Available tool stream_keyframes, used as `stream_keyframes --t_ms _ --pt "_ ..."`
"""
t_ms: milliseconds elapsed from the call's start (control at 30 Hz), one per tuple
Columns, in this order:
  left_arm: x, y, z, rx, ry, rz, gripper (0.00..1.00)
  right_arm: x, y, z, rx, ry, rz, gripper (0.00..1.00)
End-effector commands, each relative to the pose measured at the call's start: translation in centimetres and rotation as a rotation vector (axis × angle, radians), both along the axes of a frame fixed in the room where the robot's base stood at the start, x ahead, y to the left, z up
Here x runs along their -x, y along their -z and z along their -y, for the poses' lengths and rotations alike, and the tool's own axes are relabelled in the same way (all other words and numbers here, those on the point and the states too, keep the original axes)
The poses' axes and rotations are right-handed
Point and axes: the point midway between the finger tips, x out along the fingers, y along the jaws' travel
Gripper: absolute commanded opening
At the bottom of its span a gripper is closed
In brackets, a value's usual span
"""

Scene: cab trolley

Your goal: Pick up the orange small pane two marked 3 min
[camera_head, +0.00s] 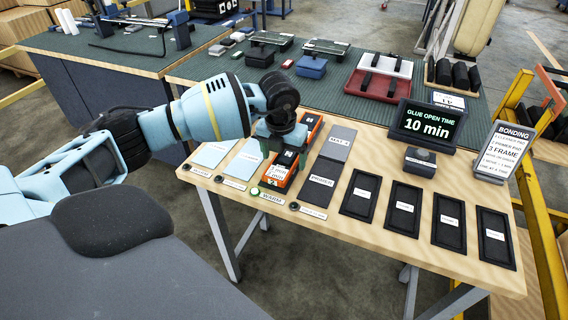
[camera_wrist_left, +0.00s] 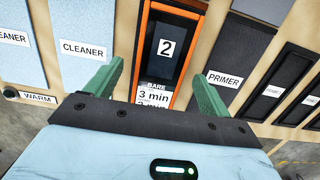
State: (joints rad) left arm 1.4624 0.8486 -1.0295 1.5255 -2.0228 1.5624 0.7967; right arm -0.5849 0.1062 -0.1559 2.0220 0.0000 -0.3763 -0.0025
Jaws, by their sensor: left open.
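The orange-framed small pane (camera_head: 280,178) marked 2 and 3 min lies on the wooden table between the pale blue cleaner sheets and the dark primer sheets. In the left wrist view the pane (camera_wrist_left: 172,47) shows a dark face, a white label 2, and a "BARE 3 min" label near the gripper. My left gripper (camera_head: 282,148) is over the pane and partly hides it in the head view. In the left wrist view its green fingers (camera_wrist_left: 157,72) are apart, one on each side of the pane, and empty. Contact with the pane cannot be told. My right gripper is not in view.
Cleaner sheets (camera_head: 213,153) are left, a primer sheet (camera_head: 320,178) right. Several black frames (camera_head: 404,208) fill the right side. A "10 min" display (camera_head: 427,124) and a bonding sign (camera_head: 506,149) stand behind them.

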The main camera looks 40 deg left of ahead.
Motion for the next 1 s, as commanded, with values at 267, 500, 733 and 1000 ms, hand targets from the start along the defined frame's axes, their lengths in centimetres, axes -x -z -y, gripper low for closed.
stream_keyframes --t_ms 267,500,733,1000 --pt "-0.14 1.04 0.0 0.001 0.001 0.001 0.82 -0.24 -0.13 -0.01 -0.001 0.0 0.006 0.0" --pt "-0.11 1.02 -0.01 0.0 0.001 0.001 0.62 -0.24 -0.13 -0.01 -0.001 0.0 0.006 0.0" --pt "-0.11 1.01 -0.01 0.0 0.001 0.0 0.32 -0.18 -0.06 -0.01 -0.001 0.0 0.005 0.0" --pt "-0.14 0.92 -0.01 0.0 0.001 0.002 0.23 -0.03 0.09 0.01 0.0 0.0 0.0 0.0"
